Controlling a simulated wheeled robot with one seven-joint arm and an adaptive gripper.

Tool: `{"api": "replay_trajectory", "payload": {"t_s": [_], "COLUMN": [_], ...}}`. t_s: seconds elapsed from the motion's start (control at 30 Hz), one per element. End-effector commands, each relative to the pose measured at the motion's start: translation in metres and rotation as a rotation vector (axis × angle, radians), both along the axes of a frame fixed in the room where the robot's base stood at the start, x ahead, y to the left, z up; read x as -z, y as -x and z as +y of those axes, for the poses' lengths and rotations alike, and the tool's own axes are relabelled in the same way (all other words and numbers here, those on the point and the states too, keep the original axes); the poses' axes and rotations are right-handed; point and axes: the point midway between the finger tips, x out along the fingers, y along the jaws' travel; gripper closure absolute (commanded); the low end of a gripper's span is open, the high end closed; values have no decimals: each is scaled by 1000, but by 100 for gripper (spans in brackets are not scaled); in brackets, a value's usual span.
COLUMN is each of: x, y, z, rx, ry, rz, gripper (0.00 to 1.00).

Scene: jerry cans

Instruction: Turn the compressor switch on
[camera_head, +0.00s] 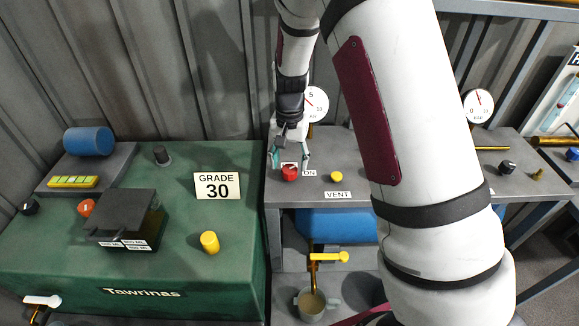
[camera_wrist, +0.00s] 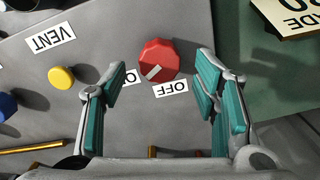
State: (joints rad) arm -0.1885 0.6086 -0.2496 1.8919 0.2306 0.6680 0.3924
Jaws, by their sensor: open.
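The compressor switch is a red knob (camera_head: 289,173) on the grey bench top, with ON and OFF labels beside it. It also shows in the wrist view as a red knob (camera_wrist: 160,54) with a white pointer mark on the edge facing the labels. The OFF label (camera_wrist: 170,88) is clear; the ON label (camera_wrist: 130,76) is partly hidden by a finger. My gripper (camera_head: 290,157) is open just over the knob. In the wrist view my gripper (camera_wrist: 163,75) has its teal-padded fingers on either side of the knob, with gaps, not touching it.
A yellow button (camera_head: 337,176) with a VENT label (camera_head: 338,195) is just right of the knob. A pressure gauge (camera_head: 314,104) stands behind. A green machine (camera_head: 180,265) with a GRADE 30 sign (camera_head: 217,186) is to the left. My arm hides much of the bench.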

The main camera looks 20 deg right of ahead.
Motion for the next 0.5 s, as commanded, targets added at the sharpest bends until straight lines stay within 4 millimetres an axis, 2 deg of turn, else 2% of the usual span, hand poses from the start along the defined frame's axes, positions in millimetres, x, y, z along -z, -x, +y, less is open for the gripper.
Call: {"api": "replay_trajectory", "payload": {"t_s": [0.1,0.3,0.5], "x": [-27,-65,-85], "y": [-1,-1,0], "z": [1,0,0], "rx": [-2,-1,0], "ry": [0,0,0], "rz": [-5,-4,0], "gripper": [45,45,45]}}
